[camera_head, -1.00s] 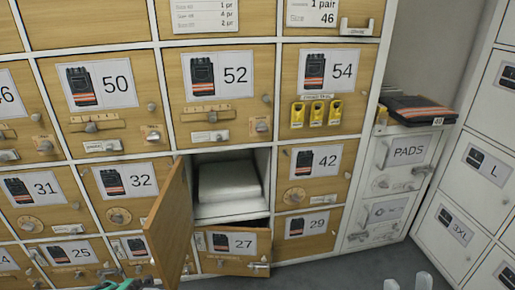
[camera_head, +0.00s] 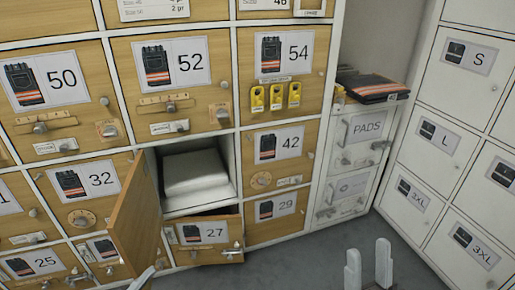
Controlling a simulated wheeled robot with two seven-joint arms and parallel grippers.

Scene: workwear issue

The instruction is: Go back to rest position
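My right gripper (camera_head: 368,268) stands at the bottom of the head view, above the grey floor. Its two pale fingers are upright and apart, with nothing between them. At the bottom left, a small pale tip, apparently of my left gripper (camera_head: 143,279), shows below the open locker door. The rest of that gripper is out of the frame, so its opening cannot be judged. Neither gripper is seen holding anything.
A wooden locker door (camera_head: 136,218) stands open, with a white folded stack (camera_head: 195,174) inside its cell. The drawer 27 (camera_head: 208,235) below sticks out slightly. Folded dark trousers (camera_head: 372,86) lie on the PADS cabinet (camera_head: 362,128). White lockers (camera_head: 456,108) stand right. Grey floor (camera_head: 320,255) is clear.

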